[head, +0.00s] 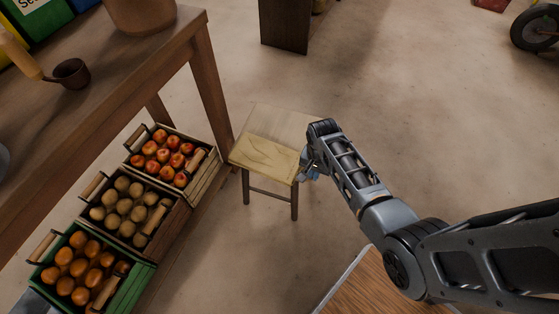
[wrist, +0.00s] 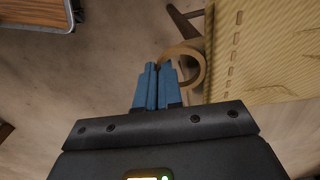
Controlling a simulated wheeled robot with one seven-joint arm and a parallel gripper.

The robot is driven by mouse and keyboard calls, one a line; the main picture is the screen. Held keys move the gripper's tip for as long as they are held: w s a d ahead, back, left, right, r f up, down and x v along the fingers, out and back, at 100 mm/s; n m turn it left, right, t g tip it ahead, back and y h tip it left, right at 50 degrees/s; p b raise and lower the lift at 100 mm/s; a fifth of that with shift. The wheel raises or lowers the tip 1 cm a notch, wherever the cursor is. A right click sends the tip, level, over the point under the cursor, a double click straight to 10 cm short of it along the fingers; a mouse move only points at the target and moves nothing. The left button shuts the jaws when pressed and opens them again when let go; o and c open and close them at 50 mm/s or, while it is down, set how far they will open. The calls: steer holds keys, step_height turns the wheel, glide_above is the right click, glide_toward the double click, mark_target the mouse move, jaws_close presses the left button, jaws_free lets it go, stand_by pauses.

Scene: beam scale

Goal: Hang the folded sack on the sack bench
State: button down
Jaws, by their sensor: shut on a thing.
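The folded sack (head: 265,154) is yellow and flat. In the head view it lies on or just over the front of the seat of the small wooden sack bench (head: 283,120). In the wrist view the sack (wrist: 262,52) fills the upper right, with a tan loop (wrist: 198,68) at its left edge and the bare bench top (wrist: 295,125) below it. My gripper (wrist: 158,70) has its blue fingers closed together at the left side of this loop, shut on it. In the head view my gripper (head: 311,172) is at the right edge of the bench, partly hidden by my wrist.
Crates of apples (head: 168,152), potatoes (head: 128,206) and oranges (head: 85,268) stand left of the bench, beside a large wooden table (head: 120,75). A wood-topped surface with a metal edge (head: 365,288) is at the bottom.

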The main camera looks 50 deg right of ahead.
steer(key=shift+r, duration=0.5)
steer(key=s+d+r+p, duration=0.2)
steer(key=s+d+r, duration=0.1)
steer(key=s+r, duration=0.7)
steer(key=shift+s+d+p, duration=0.15)
steer(key=shift+s+p, duration=0.2)
steer(key=shift+s, duration=0.25)
steer(key=c, duration=1.8)
jaws_free()
jaws_close()
steer(key=shift+w, duration=0.1)
